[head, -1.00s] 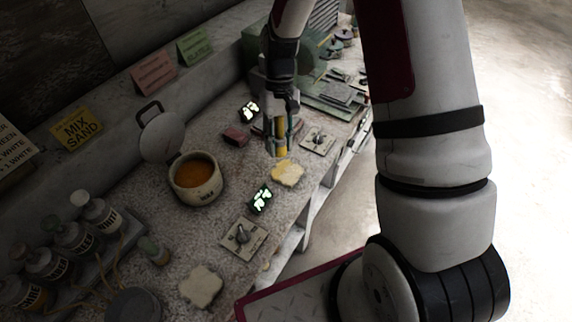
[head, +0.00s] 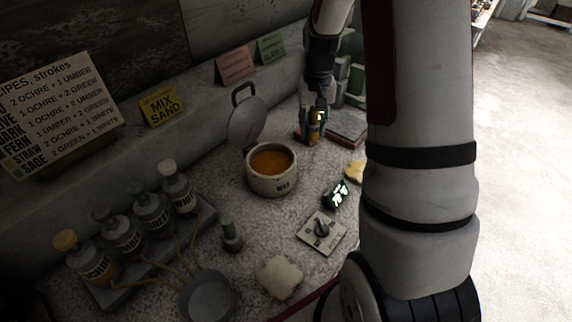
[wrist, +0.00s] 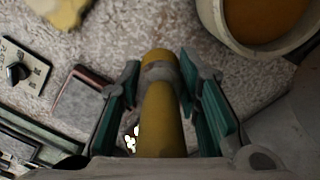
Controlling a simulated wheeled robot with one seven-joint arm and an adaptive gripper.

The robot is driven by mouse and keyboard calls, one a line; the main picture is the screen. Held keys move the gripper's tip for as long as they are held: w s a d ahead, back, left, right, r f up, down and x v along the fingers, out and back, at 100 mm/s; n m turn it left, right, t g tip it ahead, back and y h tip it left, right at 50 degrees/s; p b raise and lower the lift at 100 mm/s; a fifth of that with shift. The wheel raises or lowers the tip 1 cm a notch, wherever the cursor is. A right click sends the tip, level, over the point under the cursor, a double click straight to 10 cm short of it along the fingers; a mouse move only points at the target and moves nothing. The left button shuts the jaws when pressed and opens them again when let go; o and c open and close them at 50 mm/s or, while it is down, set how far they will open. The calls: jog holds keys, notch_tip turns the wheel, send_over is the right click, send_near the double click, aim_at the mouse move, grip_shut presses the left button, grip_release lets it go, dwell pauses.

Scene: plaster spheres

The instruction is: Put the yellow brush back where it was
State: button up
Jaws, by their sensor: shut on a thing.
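The yellow brush (wrist: 160,115) is held between the green-padded fingers of my gripper (wrist: 165,85) in the wrist view. Its rounded yellow end and a grey band show; its other end is hidden. In the head view my gripper (head: 315,122) holds the brush (head: 314,132) over the counter, behind and to the right of the open pot (head: 272,184). Whether the brush touches the counter, I cannot tell. The pot holds something orange-brown, and its lid (head: 248,121) stands tilted up behind it.
A yellow sponge (head: 355,170), a lit display (head: 336,195), a switch plate (head: 321,231) and a pale sponge (head: 280,277) lie along the front. Several bottles (head: 150,213) and a bowl (head: 207,298) stand at left.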

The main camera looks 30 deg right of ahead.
send_over(310, 160)
jog(key=f, duration=0.4)
jog(key=shift+a+f, duration=0.2)
jog(key=shift+f, duration=2.3)
jog(key=shift+f, duration=0.15)
jog(key=o, duration=1.1)
jog(key=shift+d, duration=0.1)
jog(key=shift+o, duration=0.2)
